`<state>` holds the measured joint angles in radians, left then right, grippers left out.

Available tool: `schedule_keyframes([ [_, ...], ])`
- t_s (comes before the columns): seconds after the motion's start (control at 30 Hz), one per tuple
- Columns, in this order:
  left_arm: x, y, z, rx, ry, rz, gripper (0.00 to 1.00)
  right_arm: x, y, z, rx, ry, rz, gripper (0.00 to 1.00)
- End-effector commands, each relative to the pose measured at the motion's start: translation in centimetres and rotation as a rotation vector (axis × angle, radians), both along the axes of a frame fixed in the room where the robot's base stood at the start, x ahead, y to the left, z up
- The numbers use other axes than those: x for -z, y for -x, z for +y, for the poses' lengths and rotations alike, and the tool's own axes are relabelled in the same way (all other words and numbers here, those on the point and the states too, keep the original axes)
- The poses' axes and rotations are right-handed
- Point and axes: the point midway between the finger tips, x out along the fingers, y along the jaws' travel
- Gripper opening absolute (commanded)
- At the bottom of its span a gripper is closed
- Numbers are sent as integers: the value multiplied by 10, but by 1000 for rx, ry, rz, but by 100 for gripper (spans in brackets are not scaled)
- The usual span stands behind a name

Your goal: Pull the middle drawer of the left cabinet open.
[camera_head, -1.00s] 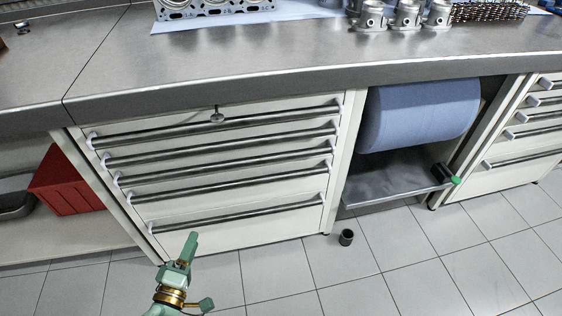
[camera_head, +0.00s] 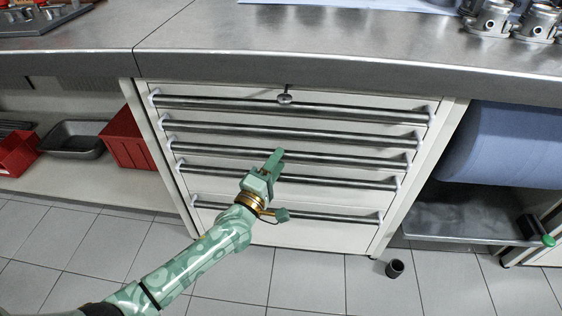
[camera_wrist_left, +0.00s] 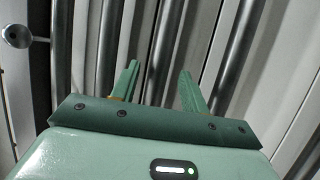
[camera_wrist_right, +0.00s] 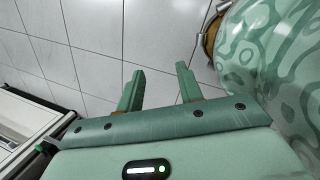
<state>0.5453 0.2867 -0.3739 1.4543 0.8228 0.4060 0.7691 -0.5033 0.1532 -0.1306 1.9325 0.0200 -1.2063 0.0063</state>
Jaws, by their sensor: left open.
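The left cabinet (camera_head: 308,236) is cream-coloured, with a stack of drawers that all look shut. Each drawer has a long metal bar handle. The middle drawer's handle (camera_head: 345,161) is the third bar from the top. My left gripper (camera_head: 277,160) is in front of it, open and empty. In the left wrist view, my left gripper (camera_wrist_left: 158,85) has its fingers apart, and the third bar (camera_wrist_left: 163,55) shows between them, running along the fingers' direction of view. I cannot tell the remaining distance. My right gripper (camera_wrist_right: 158,85) shows only in its wrist view, open and empty above floor tiles.
A lock knob (camera_head: 285,98) sits at the top drawer. The steel worktop (camera_head: 330,52) overhangs the cabinet. Left is an open shelf with red bins (camera_head: 126,140) and a grey tray (camera_head: 75,139). Right is a blue roll (camera_head: 505,146). A small dark cup (camera_head: 395,268) stands on the floor.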

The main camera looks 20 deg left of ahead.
Motion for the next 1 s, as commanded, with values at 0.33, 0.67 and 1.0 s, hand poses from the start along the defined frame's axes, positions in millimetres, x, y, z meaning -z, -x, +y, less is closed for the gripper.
schedule_keyframes([
  [0.33,-3,-15,-2,0,1,0,45,-17,-15,-3,-14,23,-18,36],
  [0.67,-3,-15,-2,0,0,0,0,-17,-14,-3,-14,22,-18,36],
  [1.0,-4,-7,-4,1,0,0,0,-6,-4,-1,-5,7,-5,36],
])
